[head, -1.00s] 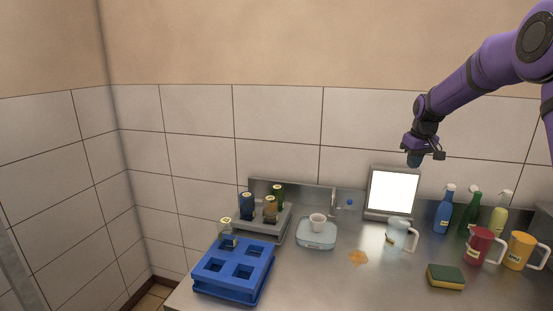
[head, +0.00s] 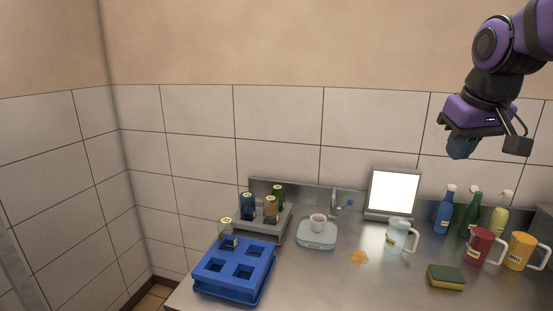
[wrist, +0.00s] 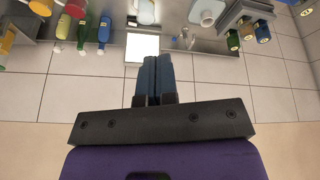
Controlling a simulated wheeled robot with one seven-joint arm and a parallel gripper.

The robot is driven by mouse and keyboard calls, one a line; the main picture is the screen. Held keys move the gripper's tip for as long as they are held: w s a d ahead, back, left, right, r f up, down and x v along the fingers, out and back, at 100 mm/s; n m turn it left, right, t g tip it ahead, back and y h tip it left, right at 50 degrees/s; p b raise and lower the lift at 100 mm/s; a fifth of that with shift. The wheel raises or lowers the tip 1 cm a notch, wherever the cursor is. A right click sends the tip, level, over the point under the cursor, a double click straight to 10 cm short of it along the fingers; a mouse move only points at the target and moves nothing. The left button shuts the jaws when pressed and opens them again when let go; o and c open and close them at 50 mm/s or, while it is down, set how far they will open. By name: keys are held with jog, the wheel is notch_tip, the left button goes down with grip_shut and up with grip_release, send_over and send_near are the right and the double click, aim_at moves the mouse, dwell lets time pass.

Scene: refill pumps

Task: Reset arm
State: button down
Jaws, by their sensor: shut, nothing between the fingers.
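My gripper (head: 461,147) is up in the air at the upper right of the head view, above the spray bottles and well clear of the counter. In the wrist view its two blue fingers (wrist: 154,80) are together with nothing between them. My purple arm reaches in from the upper right corner. The counter and its items appear upside down at the top of the wrist view.
A steel counter (head: 325,285) holds a blue rack (head: 225,290), a grey holder with bottles, a scale (head: 316,234) with a cup, a lit white panel (head: 393,192), several jugs, spray bottles and a sponge (head: 446,277). An orange spill (head: 358,257) lies mid-counter. The tiled wall stands behind.

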jog(key=s+a+f, duration=0.1)
jog(key=s+f, duration=0.1)
jog(key=s, duration=0.6)
jog(key=s+a+f, duration=0.1)
jog(key=s+f, duration=0.1)
jog(key=s, duration=0.6)
jog(key=shift+s+f+m+t, duration=0.3)
jog(key=shift+s+m+t, duration=0.05)
jog(key=shift+m+t, duration=0.05)
